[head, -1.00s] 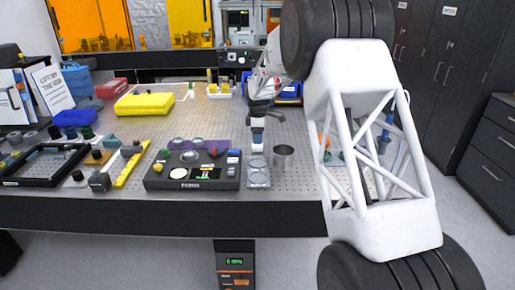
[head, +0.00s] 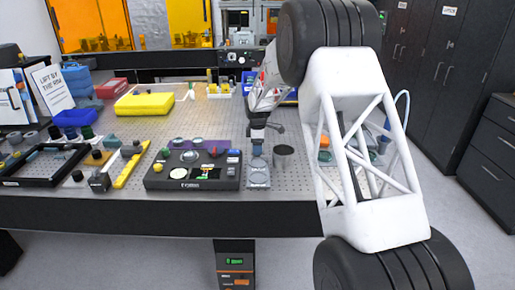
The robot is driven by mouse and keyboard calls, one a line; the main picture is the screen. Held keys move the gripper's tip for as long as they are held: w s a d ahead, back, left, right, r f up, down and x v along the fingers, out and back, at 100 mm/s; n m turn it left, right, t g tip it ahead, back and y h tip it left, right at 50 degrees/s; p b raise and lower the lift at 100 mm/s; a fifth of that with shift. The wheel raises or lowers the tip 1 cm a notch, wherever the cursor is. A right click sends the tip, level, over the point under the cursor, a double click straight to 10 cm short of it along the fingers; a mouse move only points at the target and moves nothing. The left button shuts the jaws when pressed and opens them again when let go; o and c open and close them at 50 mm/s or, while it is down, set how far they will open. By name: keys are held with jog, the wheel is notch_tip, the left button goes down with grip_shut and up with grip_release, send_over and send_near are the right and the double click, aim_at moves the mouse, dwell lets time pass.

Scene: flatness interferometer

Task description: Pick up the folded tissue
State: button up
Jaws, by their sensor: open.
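I cannot make out the folded tissue for sure; it may be hidden behind my arm or too small to tell. My gripper (head: 258,133) points down over the perforated bench top (head: 225,115), near its middle. It is small and partly merged with a slim pale and blue item below it, so its fingers are hard to separate. I see nothing clearly held in it. Just below and in front of it lies a clear tray with round lenses (head: 259,178).
A yellow case (head: 145,105), a black frame (head: 18,181) and a yellow bar (head: 130,166) lie further left. My arm hides part of the right side, where an orange item (head: 323,142) shows.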

dwell(0.3)
jog(key=c, duration=1.1)
jog(key=shift+o, duration=0.2)
jog(key=shift+r, duration=0.1)
jog(key=shift+r, duration=4.9)
